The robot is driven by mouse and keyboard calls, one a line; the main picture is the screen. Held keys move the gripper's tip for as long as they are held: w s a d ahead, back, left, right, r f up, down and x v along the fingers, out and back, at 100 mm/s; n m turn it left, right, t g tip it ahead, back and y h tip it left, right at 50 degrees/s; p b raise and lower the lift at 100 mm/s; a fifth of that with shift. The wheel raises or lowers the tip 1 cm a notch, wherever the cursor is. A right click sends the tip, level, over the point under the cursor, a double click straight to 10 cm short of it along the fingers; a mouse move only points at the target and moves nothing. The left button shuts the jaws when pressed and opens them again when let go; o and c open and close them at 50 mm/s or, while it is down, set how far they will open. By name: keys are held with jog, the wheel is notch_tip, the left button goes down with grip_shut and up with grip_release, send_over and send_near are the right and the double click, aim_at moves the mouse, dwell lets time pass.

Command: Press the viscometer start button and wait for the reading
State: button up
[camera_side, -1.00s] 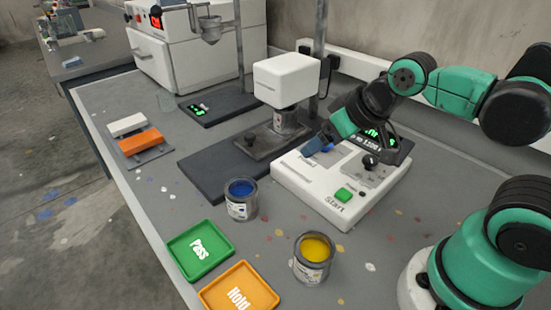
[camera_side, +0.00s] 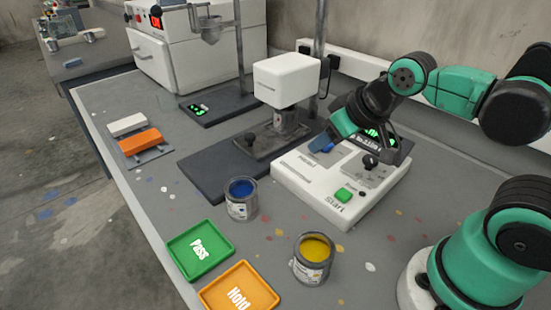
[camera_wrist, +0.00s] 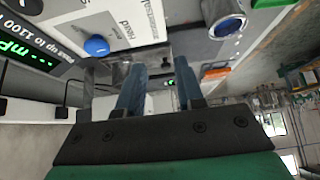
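The viscometer's white control box (camera_side: 315,185) sits on the bench, with the green start button (camera_side: 344,195) near its front corner, marked "Start". A blue button (camera_wrist: 96,45) shows on the box in the wrist view. The dark display (camera_wrist: 28,52) has green characters and shows upside down there; my arm partly hides it in the side view. My gripper (camera_wrist: 160,78) is above the rear part of the box, away from the green button. Its two blue-grey fingers are apart with nothing between them. The start button cannot be made out in the wrist view.
A white measuring head (camera_side: 287,78) stands over a metal cup behind the box. A blue paint can (camera_side: 241,200) and a yellow paint can (camera_side: 313,260) stand in front. The green Pass tray (camera_side: 200,250) and orange Hold tray (camera_side: 240,292) lie at the front edge.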

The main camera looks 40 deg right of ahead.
grip_shut()
dwell(1.4)
